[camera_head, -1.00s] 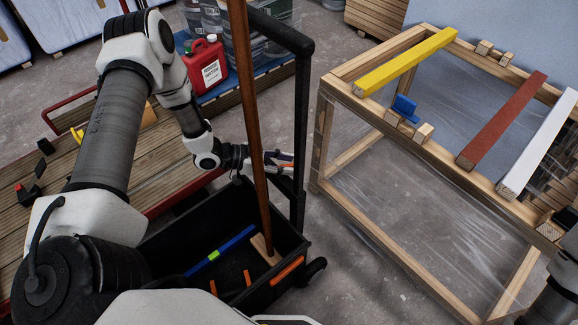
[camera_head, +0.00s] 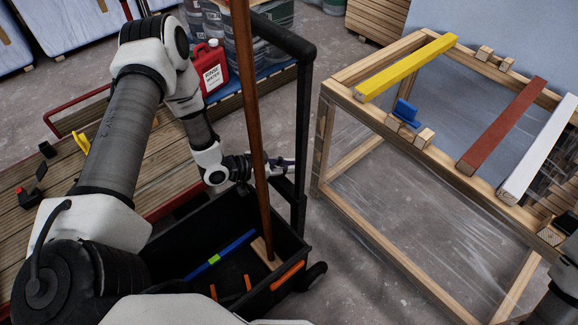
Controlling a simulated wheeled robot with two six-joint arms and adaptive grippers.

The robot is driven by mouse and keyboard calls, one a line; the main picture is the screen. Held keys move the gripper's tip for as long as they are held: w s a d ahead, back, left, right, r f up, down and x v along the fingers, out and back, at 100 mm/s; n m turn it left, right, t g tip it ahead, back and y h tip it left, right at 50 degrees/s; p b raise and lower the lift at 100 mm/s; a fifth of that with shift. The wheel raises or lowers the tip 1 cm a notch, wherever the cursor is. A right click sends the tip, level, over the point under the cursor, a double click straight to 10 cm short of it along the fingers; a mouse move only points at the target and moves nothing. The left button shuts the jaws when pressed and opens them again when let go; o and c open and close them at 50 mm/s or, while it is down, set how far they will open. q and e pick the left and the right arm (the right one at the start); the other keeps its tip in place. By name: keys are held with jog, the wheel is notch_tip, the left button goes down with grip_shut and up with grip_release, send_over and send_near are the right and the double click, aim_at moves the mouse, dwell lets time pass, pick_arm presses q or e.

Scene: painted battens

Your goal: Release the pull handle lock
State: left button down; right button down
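A black cart (camera_head: 225,285) stands at the lower middle, with a tall black pull handle (camera_head: 302,130) rising on its right side. I cannot make out a separate lock on the handle. My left gripper (camera_head: 283,164) is beside the handle's upright, low on it and just left of it. A brown wooden pole (camera_head: 250,110) standing in the cart crosses in front of the gripper and hides part of it. I cannot tell whether its fingers are open or touch the handle. My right arm shows only at the lower right edge, with its gripper out of view.
A wooden frame (camera_head: 330,88) carries yellow (camera_head: 405,68), red (camera_head: 500,128) and white (camera_head: 540,150) battens on the right. A red canister (camera_head: 211,68) stands behind the cart. A slatted wooden platform (camera_head: 50,215) lies at left. Concrete floor shows between cart and frame.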

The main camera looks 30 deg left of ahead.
pick_arm(q)
jog(key=c, duration=1.2)
grip_release()
jog(key=v, duration=1.2)
